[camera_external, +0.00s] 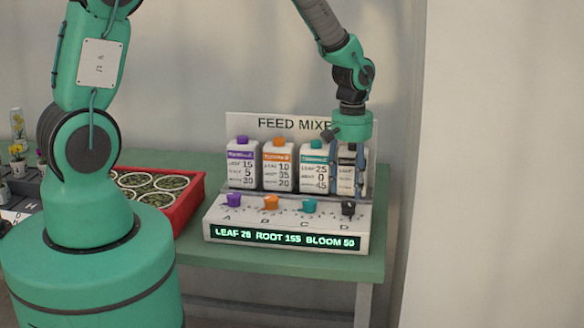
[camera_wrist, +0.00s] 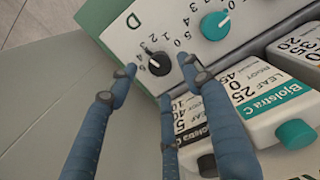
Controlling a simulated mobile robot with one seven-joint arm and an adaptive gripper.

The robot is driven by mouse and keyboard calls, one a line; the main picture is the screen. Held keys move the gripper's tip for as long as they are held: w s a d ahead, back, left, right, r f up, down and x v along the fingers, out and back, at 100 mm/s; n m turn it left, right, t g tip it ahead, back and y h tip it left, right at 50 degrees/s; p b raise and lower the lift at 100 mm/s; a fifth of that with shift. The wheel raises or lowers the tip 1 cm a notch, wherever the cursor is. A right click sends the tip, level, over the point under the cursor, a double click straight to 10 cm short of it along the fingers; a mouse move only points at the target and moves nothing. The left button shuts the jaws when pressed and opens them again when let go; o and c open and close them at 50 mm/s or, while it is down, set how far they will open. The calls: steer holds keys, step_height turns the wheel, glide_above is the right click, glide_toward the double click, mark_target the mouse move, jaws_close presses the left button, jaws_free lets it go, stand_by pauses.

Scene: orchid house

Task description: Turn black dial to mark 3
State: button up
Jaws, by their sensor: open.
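The black dial (camera_wrist: 158,63) sits under the letter D on the white panel, with small numbers in an arc around it. It is also the rightmost dial (camera_external: 348,208) in the external view. A small white mark shows on the dial; I cannot tell exactly which number it points at. My gripper (camera_wrist: 158,68) is open, its blue fingers spread to either side of the dial in the wrist view. In the external view my gripper (camera_external: 348,190) points down just above the dial. I cannot tell whether the fingers touch it.
The feed mixer (camera_external: 218,218) stands on a green table (camera_external: 290,265). Purple (camera_external: 233,200), orange (camera_external: 271,202) and teal (camera_external: 309,205) dials line up left of the black one. Bottles (camera_external: 278,165) stand close behind. The display reads roughly LEAF 25, ROOT 155, BLOOM 50. A red tray (camera_external: 190,205) lies left.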

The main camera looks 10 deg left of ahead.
mark_target(348, 202)
step_height(348, 202, up, 8)
stand_by(0.4)
stand_by(0.6)
steer(key=a+r+t+h+b, duration=0.1)
steer(key=a+r+t+b, duration=0.1)
steer(key=a+r, duration=2.05)
steer(key=s+a+r+t+b, duration=0.1)
steer(key=s+a+r, duration=0.1)
steer(key=s+a, duration=0.7)
steer(key=s+a+r+m+t+y+b, duration=0.1)
steer(key=s+a+r+t, duration=0.1)
steer(key=s+a, duration=0.8)
steer(key=a+r, duration=0.1)
steer(key=a, duration=0.2)
steer(key=shift+t, duration=0.3)
